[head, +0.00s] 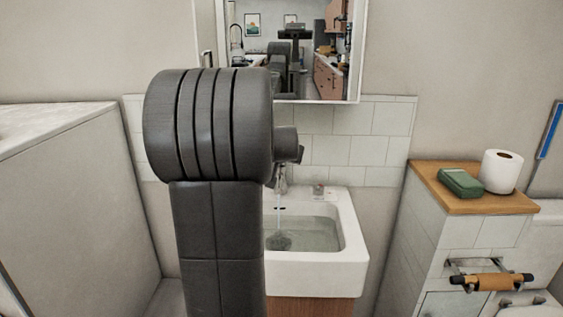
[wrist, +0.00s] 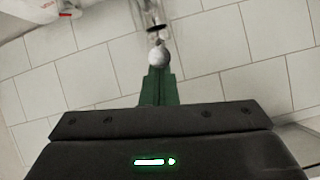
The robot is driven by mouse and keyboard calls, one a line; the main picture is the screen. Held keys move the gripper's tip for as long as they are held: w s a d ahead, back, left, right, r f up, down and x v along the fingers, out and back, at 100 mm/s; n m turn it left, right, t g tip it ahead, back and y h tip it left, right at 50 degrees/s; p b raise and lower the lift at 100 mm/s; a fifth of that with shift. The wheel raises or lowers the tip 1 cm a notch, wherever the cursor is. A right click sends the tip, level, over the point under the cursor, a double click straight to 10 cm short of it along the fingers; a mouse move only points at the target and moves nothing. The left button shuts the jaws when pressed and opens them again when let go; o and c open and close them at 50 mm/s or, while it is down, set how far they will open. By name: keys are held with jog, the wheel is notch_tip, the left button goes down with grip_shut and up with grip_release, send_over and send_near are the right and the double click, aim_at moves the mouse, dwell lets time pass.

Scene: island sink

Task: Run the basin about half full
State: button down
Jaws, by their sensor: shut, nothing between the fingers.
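A thin stream (head: 279,210) falls into the water, so the tap is running. The tap (head: 281,181) is mostly hidden by my arm in the head view. In the wrist view, chrome tap metal (wrist: 149,14) with a rounded grey end (wrist: 159,55) lies just beyond my gripper (wrist: 158,72). Its green fingers are shut and empty, close to that end; I cannot tell whether they touch.
A small item (head: 319,190) sits on the basin's back ledge. A mirror (head: 310,45) hangs above. At right, a wooden-topped tiled ledge (head: 432,180) holds a green box (head: 461,183) and a white roll (head: 501,171). A grey partition (head: 80,200) stands at left.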

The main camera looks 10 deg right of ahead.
jog(key=shift+s+a+f+b, duration=0.15)
jog(key=shift+s+f+b, duration=0.25)
jog(key=shift+f+b, duration=0.35)
jog(key=w+d+r+p+v, duration=0.1)
jog(key=r+p+v, duration=0.1)
jog(key=v, duration=0.9)
jog(key=shift+s+r+p, duration=0.2)
jog(key=shift+p, duration=0.25)
